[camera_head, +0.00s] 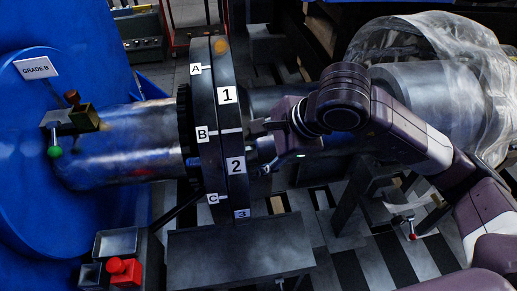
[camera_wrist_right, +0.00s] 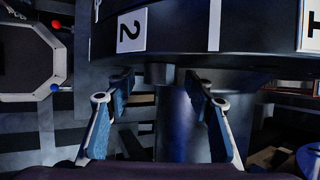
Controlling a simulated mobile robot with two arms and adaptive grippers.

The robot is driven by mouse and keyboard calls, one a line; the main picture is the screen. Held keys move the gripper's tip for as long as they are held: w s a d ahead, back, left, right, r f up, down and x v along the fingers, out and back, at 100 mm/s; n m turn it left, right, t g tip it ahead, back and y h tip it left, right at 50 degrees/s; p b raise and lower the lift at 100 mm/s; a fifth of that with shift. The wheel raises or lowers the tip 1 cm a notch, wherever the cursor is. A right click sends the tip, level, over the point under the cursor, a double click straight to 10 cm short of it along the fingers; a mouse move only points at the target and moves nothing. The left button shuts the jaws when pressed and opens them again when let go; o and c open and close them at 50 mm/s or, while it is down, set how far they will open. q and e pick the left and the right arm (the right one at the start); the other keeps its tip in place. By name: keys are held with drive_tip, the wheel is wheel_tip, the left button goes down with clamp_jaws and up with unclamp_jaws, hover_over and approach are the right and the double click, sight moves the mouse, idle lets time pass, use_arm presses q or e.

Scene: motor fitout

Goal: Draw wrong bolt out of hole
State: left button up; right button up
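A large dark flange (camera_head: 231,130) on a metal shaft carries labels A, B, C on one ring and 1, 2, 3 on the other; it also fills the top of the right wrist view (camera_wrist_right: 180,42). A short grey stub, seemingly a bolt (camera_wrist_right: 158,73), sticks out of the flange face in the right wrist view, not far from label 2. My right gripper (camera_wrist_right: 160,84) is open, with its blue-padded fingers on either side of the stub and visible gaps. In the head view my right gripper (camera_head: 264,146) is beside the flange, near label 2. My left gripper is not in view.
A blue housing (camera_head: 30,200) with a "GRADE B" sign (camera_head: 36,67) stands left. Grey trays (camera_head: 115,243) and a red part (camera_head: 124,272) are at lower left. Clear plastic sheeting (camera_head: 425,35) covers machinery at right.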

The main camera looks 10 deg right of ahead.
clamp_jaws()
drive_tip(key=shift+w+a+r, duration=0.1)
drive_tip(key=shift+r, duration=0.05)
drive_tip(key=d+b, duration=0.6)
drive_tip(key=d, duration=0.8)
drive_tip(key=shift+b, duration=0.4)
idle(2.2)
